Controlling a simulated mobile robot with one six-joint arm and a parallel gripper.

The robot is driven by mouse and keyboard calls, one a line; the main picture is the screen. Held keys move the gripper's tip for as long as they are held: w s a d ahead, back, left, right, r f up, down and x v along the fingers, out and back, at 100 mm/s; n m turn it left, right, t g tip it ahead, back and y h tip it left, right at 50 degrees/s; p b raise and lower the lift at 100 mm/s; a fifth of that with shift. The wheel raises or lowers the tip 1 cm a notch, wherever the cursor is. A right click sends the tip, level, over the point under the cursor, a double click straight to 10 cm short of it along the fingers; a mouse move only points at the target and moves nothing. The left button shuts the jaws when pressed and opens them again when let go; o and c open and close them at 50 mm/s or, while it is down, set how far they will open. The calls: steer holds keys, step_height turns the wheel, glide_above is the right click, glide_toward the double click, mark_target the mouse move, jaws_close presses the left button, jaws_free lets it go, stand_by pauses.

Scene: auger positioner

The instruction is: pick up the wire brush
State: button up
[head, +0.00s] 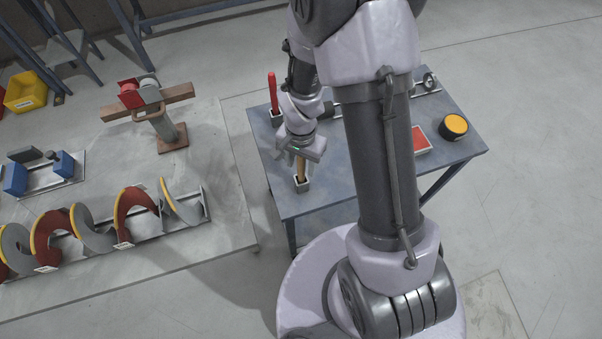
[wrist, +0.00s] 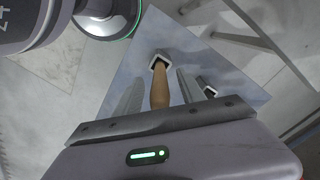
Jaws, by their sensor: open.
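A tan wooden handle (head: 301,168), which looks like that of the wire brush, stands upright in a small pale square holder (head: 302,185) near the left front edge of the blue-grey table. No bristles show. In the wrist view the handle (wrist: 160,88) rises from the holder (wrist: 158,60) between my two grey fingers. My gripper (head: 301,157) is open, with a finger on each side of the handle. It also shows in the wrist view (wrist: 159,90). A gap shows on both sides there; I cannot tell whether anything touches.
A red-handled tool (head: 272,92) stands in another holder (head: 277,117) behind on the table. A red-topped item (head: 420,138) and a black can with a yellow top (head: 454,125) are at the right. An auger (head: 130,220) lies on the floor plate at left.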

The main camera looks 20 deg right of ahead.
steer(key=shift+f, duration=0.35)
steer(key=shift+r, duration=0.1)
jaws_close()
